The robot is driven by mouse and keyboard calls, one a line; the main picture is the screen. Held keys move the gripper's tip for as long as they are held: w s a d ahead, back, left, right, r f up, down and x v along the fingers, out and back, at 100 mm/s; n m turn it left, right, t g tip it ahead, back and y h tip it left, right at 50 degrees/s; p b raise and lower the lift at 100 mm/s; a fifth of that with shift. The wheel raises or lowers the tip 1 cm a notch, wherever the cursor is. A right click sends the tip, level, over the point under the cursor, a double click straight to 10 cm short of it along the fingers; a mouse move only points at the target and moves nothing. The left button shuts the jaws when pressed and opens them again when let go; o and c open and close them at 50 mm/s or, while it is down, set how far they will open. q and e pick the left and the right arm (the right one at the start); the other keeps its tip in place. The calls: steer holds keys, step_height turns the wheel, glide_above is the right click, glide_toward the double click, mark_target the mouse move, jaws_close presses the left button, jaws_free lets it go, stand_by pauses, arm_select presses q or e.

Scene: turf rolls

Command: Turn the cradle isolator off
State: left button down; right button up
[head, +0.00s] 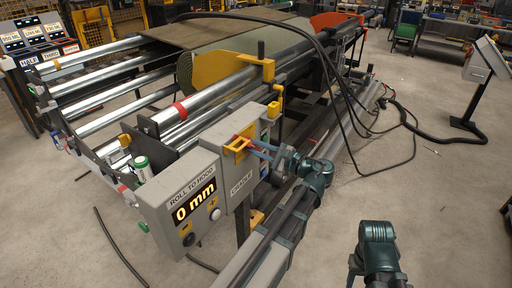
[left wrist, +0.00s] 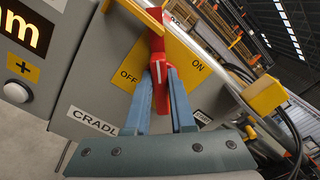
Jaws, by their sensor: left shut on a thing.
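The cradle isolator's red handle (left wrist: 160,75) stands in front of a yellow plate (left wrist: 183,48) marked OFF on the left and ON on the right in the left wrist view. Its lower end lies between the two labels, so I cannot tell which position it has. My left gripper (left wrist: 161,75) is shut on the handle, one blue finger on each side. In the head view, the left gripper (head: 252,146) reaches the yellow isolator plate (head: 236,150) from the right. The grey box below carries a CRADLE label (head: 241,183).
A grey control box (head: 183,203) reading "0 mm" adjoins the isolator box on the left. Metal rollers (head: 105,95) and a turf roll (head: 240,62) lie behind. Black cables (head: 345,120) hang at the right. Open floor (head: 450,200) lies further right.

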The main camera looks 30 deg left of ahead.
arm_select(q)
steer(key=shift+s+f+n+b, duration=0.1)
steer(key=shift+f+n+b, duration=0.05)
steer(key=shift+n, duration=1.4)
steer(key=shift+s+f+n+b, duration=0.1)
steer(key=shift+f+n, duration=0.05)
steer(key=shift+n, duration=1.35)
steer(key=shift+f+n+b, duration=0.15)
steer(key=shift+n, duration=1.4)
steer(key=c, duration=0.8)
jaws_free()
steer(key=shift+o, duration=0.2)
steer(key=s+d, duration=0.1)
steer(key=d, duration=1.2)
steer(key=shift+d, duration=0.4)
steer(key=shift+s, duration=0.1)
